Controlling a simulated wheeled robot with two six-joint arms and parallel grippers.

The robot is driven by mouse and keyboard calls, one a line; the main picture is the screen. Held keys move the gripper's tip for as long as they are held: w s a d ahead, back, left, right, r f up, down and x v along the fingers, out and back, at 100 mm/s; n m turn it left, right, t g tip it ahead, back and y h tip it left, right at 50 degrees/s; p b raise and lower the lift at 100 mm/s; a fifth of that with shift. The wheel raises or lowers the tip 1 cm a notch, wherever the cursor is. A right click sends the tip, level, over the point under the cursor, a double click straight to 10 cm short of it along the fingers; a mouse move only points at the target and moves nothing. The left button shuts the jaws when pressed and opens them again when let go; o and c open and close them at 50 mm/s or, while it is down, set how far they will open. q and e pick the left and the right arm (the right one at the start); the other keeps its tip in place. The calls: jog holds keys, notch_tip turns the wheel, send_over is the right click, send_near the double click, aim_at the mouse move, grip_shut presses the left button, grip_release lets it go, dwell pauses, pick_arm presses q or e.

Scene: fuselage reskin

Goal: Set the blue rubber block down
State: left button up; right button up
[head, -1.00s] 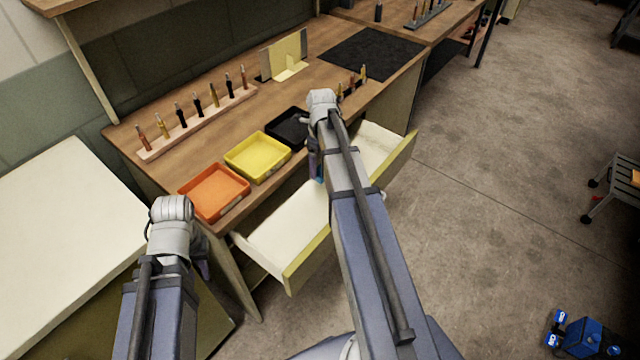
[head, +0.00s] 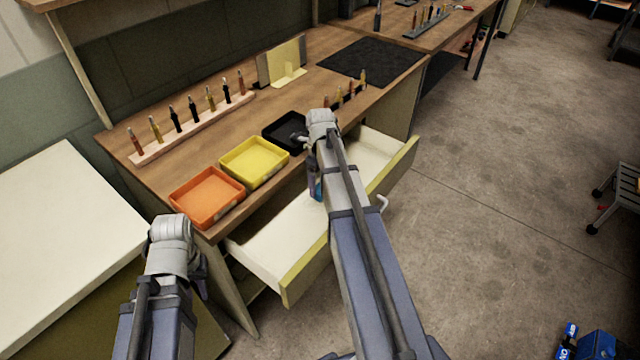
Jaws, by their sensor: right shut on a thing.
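A small patch of blue, the blue rubber block (head: 318,189), shows at my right gripper (head: 314,186), over the open drawer (head: 285,230). My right gripper is shut on the block; my own arm hides most of both. I cannot tell whether the block touches the drawer floor. My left gripper (head: 201,284) is at the lower left, in front of the bench's left end. Its fingers are mostly hidden behind its wrist, so its opening does not show.
Orange (head: 207,198), yellow (head: 254,162) and black (head: 284,132) trays line the bench front. Behind them stands a rack (head: 190,128) of several tools. A dark mat (head: 370,62) lies farther back. A pale worktop (head: 65,215) is at left. Floor at right is mostly clear.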

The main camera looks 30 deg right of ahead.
aim_at(320, 187)
jog(key=shift+s+f+b, duration=0.1)
jog(key=shift+f+b, duration=0.5)
jog(key=o, duration=1.1)
jog(key=shift+r, duration=0.1)
notch_tip(320, 187, up, 13)
jog(key=p, duration=1.3)
